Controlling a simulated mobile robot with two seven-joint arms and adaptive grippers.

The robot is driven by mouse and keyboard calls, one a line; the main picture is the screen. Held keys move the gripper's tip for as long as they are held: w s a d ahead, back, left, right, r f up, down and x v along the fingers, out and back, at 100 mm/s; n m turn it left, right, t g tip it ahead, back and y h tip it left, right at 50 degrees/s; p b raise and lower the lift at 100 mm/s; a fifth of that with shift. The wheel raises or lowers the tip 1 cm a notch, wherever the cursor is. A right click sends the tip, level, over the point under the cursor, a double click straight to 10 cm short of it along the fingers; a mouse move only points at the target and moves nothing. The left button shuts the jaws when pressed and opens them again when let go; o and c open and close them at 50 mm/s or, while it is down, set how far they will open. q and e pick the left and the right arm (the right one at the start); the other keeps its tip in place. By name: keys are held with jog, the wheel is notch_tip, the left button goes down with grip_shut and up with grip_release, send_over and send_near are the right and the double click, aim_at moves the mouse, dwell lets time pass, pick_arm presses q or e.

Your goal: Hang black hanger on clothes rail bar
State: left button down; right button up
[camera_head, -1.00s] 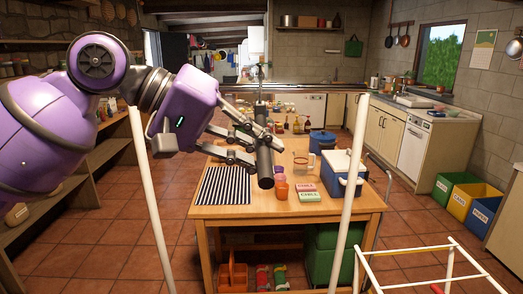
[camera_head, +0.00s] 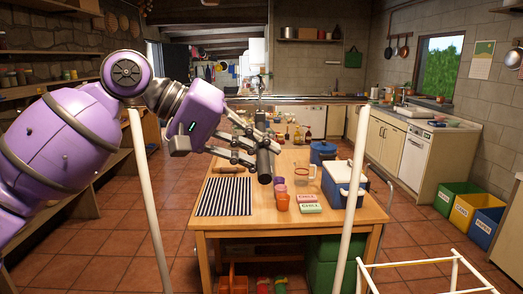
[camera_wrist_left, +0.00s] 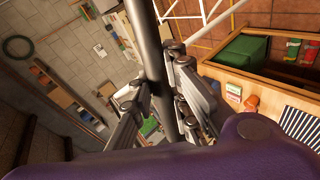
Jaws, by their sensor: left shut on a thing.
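My left gripper (camera_head: 250,148) reaches in from the left and is shut on a dark grey, bar-like thing, which I take for the black hanger (camera_head: 265,165). It appears almost edge-on, so its hook and full outline cannot be made out. In the left wrist view, the hanger (camera_wrist_left: 153,50) is a long dark bar running up between the fingers (camera_wrist_left: 165,90). Two white posts, a left one (camera_head: 147,200) and a right one (camera_head: 351,200), stand in front of the table and look like clothes rail uprights. No crossbar can be made out between them. My right gripper is not in view.
A wooden table (camera_head: 290,224) beyond the posts holds a striped mat (camera_head: 224,197), a blue cooler (camera_head: 345,187), cups and small boxes. A white frame (camera_head: 420,263) stands at the lower right. Coloured bins (camera_head: 470,213) stand at the right.

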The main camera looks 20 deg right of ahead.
pick_arm(q)
jog(key=shift+w+d+f, duration=0.25)
jog(key=shift+w+f, duration=0.6)
jog(key=shift+w, duration=0.1)
jog(key=c, duration=1.6)
grip_release()
